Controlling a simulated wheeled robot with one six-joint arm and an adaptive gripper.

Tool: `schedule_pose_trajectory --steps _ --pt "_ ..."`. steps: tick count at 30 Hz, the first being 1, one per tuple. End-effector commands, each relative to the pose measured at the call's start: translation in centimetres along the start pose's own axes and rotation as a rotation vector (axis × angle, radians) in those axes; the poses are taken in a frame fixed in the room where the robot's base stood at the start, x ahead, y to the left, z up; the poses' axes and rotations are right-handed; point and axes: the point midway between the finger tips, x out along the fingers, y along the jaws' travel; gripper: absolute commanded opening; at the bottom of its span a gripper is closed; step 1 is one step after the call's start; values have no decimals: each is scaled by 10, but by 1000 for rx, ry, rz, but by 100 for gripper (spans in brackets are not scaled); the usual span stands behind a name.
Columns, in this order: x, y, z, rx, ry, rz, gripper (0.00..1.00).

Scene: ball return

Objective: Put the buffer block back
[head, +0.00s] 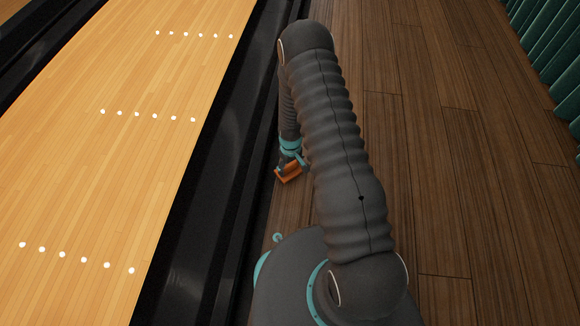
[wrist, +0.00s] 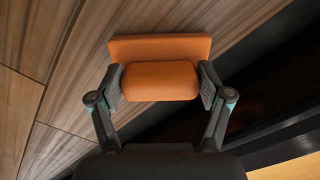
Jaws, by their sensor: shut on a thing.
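The orange buffer block (wrist: 160,80) is between the two fingers of my gripper (wrist: 161,84) in the wrist view. The fingers press on both sides of its rounded front part, and a wider flat orange part shows behind. In the head view the block (head: 288,173) shows small below my gripper (head: 290,164), beside the dark gutter edge. My arm hides part of the area around it. I cannot tell whether the block touches the floor.
A dark gutter (head: 215,190) runs along the left of my arm, with the pale lane (head: 110,130) and its white dots beyond. The brown plank floor (head: 440,150) to the right is clear. Green padded seating or panels (head: 550,50) stand at the far right.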

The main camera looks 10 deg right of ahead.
Motion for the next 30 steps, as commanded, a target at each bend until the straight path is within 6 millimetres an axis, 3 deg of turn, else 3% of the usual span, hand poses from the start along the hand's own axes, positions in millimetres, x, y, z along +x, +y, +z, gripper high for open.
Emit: schedule_pose_trajectory --steps 5,6,9,23,30 --pt "4 0 0 0 -1 0 50" --pt "4 0 0 0 -1 0 80" --pt "3 0 0 0 -1 0 100" --pt "-6 0 0 0 0 0 100" --pt "-48 0 0 0 2 1 100"
